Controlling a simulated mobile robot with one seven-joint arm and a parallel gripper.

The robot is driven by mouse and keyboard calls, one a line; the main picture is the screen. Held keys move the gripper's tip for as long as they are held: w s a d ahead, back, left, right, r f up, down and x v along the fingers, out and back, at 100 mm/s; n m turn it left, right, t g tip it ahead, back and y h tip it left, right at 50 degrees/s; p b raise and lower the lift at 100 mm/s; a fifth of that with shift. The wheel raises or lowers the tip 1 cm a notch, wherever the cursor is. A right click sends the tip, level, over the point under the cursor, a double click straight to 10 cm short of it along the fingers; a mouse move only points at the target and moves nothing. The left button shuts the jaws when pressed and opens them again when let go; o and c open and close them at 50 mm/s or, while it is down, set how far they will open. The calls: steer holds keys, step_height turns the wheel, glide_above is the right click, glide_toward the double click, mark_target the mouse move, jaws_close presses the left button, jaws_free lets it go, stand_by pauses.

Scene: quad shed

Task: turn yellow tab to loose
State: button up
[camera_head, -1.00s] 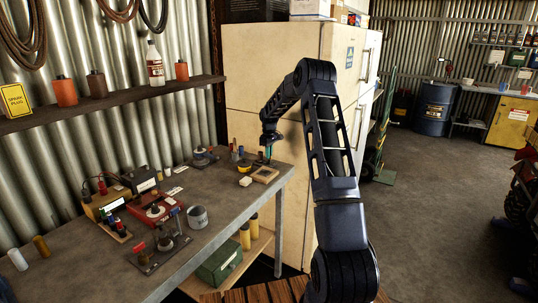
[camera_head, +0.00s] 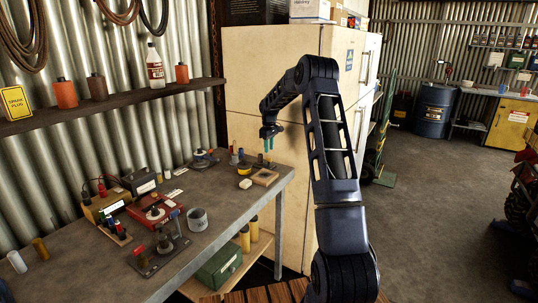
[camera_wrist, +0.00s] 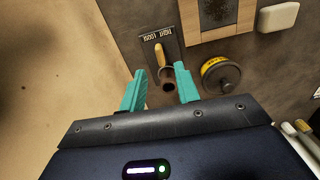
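The yellow tab (camera_wrist: 160,52) shows in the wrist view as a slim upright piece beside a dark plate with a label (camera_wrist: 158,35) reading TIGHT and LOOSE. A brown round post (camera_wrist: 168,84) stands just below it, between my fingertips in the picture. My gripper (camera_wrist: 161,82) is open, its two teal fingers apart and nothing held between them. The tab lies beyond the fingertips, with no visible contact. In the head view my gripper (camera_head: 268,145) is above the far end of the workbench; the tab is too small to make out there.
A yellow-and-black round item (camera_wrist: 220,76) sits right of the fingers. A wooden frame (camera_wrist: 192,22) and a white block (camera_wrist: 278,17) lie beyond it. The cream fridge (camera_head: 280,80) stands close behind the bench (camera_head: 230,205). Tools crowd the bench's left part.

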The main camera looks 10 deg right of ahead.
steer(key=shift+r, duration=2.7)
steer(key=s+a+r+m+t, duration=0.1)
steer(key=s+r, duration=0.5)
steer(key=s, duration=0.4)
steer(key=s+r+m, duration=0.2)
steer(key=s+r, duration=0.4)
steer(key=s, duration=0.3)
steer(key=s+a+r+m+t, duration=0.1)
steer(key=s+r, duration=0.6)
steer(key=s, duration=0.3)
steer(key=s+f+m+t, duration=0.1)
steer(key=s+f+m, duration=0.1)
steer(key=s, duration=1.2)
steer(key=s+f+m+t, duration=0.1)
steer(key=s+f+m, duration=0.1)
steer(key=s, duration=1.3)
steer(key=shift+d+f+t, duration=0.3)
steer(key=shift+d+f, duration=0.05)
steer(key=shift+f, duration=0.4)
steer(key=shift+s, duration=0.1)
steer(key=shift+c, duration=0.2)
